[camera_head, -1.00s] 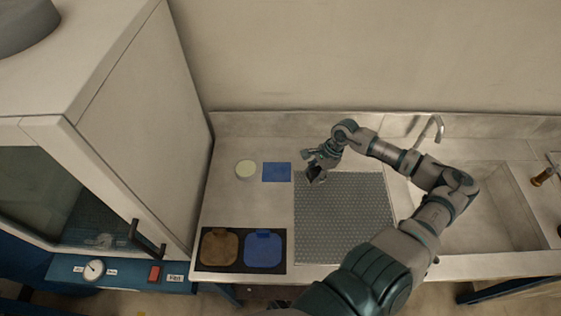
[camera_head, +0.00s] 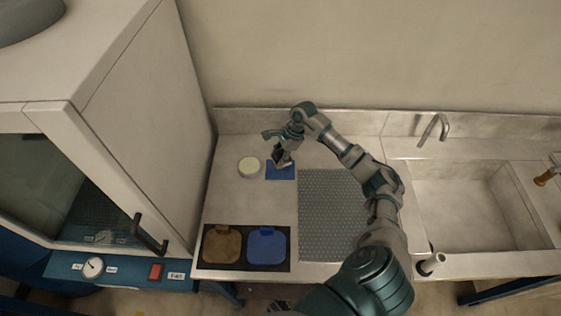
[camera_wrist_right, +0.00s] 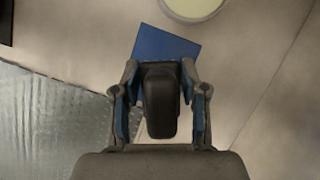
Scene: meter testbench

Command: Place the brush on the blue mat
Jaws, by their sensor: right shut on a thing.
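My right gripper (camera_head: 282,160) is shut on a dark brush (camera_wrist_right: 160,100), which shows between the two fingers in the right wrist view. The small blue mat (camera_head: 281,174) lies flat on the counter, and the gripper with the brush is over its upper part in the head view. In the right wrist view the blue mat (camera_wrist_right: 166,48) is partly hidden behind the brush. I cannot tell whether the brush touches the mat. My left gripper is not in view.
A round pale dish (camera_head: 249,167) stands just left of the mat. A dark tray (camera_head: 244,229) with a brown and a blue pad lies at the front. A grey textured mat (camera_head: 330,215) is to the right, then the sink (camera_head: 470,205). A large cabinet (camera_head: 145,130) bounds the left.

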